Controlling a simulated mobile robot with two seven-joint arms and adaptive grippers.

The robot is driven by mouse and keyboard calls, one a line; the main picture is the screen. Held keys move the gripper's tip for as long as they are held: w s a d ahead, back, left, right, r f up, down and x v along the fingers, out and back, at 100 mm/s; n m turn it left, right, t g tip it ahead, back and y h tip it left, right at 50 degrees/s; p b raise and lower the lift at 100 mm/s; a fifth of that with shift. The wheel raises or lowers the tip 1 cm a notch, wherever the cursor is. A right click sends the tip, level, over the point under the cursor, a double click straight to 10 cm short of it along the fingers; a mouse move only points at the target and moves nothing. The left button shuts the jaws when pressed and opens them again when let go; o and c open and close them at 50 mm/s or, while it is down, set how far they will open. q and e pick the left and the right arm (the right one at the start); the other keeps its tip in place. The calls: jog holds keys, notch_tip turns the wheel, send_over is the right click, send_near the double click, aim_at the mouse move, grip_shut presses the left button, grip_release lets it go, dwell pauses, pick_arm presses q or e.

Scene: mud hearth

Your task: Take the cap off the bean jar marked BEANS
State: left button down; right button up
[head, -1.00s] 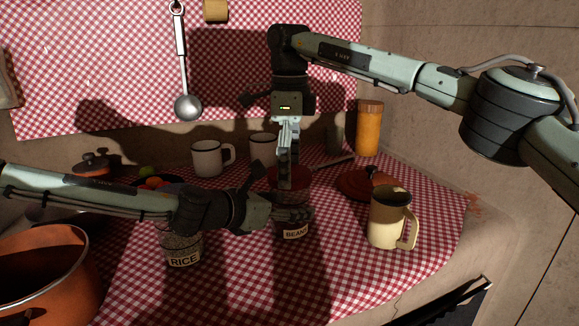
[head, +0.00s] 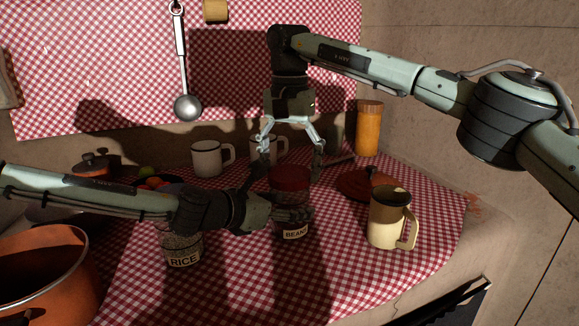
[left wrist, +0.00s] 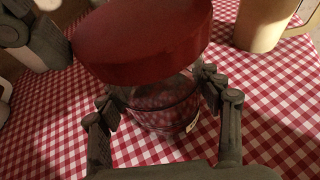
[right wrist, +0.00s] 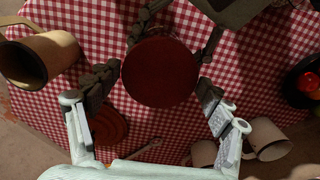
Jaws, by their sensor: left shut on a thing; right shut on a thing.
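The bean jar (head: 294,233), glass with a BEANS label, stands upright on the checked cloth. Its red cap (head: 291,182) is at the jar's top; the left wrist view shows the cap (left wrist: 145,40) over the glass body (left wrist: 165,105). My left gripper (head: 293,213) comes from the left and is shut on the jar's body, below the cap. My right gripper (head: 290,170) points down from above, its fingers on opposite sides of the cap, shut on it. In the right wrist view the cap (right wrist: 160,72) lies between its fingers. The exact finger contacts are partly hidden.
A RICE jar (head: 183,255) stands left, behind my left arm. A cream mug (head: 388,222) and a red-brown lid (head: 358,184) are at right. White mugs (head: 206,158) and an orange jar (head: 369,130) stand behind. An orange pot (head: 50,265) is front left.

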aim_at(290, 173)
jog(key=shift+r, duration=0.25)
jog(key=shift+r, duration=0.9)
jog(key=shift+r, duration=2.05)
pick_arm(q)
jog(key=shift+c, duration=1.2)
grip_release()
